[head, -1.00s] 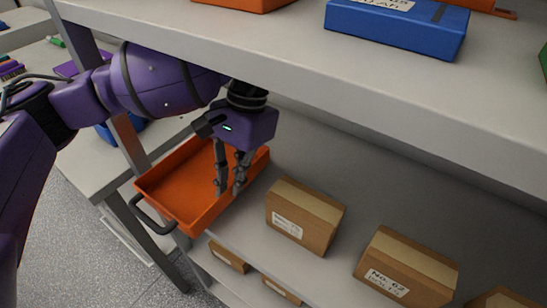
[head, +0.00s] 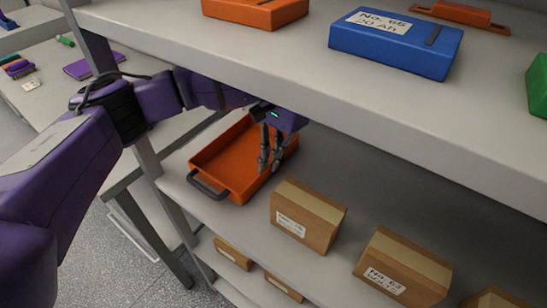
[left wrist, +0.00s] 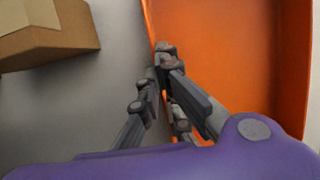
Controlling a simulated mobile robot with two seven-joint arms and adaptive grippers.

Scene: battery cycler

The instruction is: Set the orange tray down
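The orange tray (head: 222,160) is over the left end of the middle shelf (head: 240,220), its black handle toward the shelf's front edge. It looks level and at or very near the shelf surface; I cannot tell if its whole base touches. My left gripper (head: 268,165) is at the tray's right side wall, with fingers pointing down. In the left wrist view, the fingers (left wrist: 163,60) close together on the wall of the tray (left wrist: 230,60), one on each side. My right gripper is not in view.
A cardboard box (head: 308,213) stands just right of the tray, and another box (head: 403,265) stands further right. The upper shelf (head: 300,60) hangs over my left forearm and holds a blue case (head: 395,45) and orange cases. A shelf post (head: 130,130) stands left of the tray.

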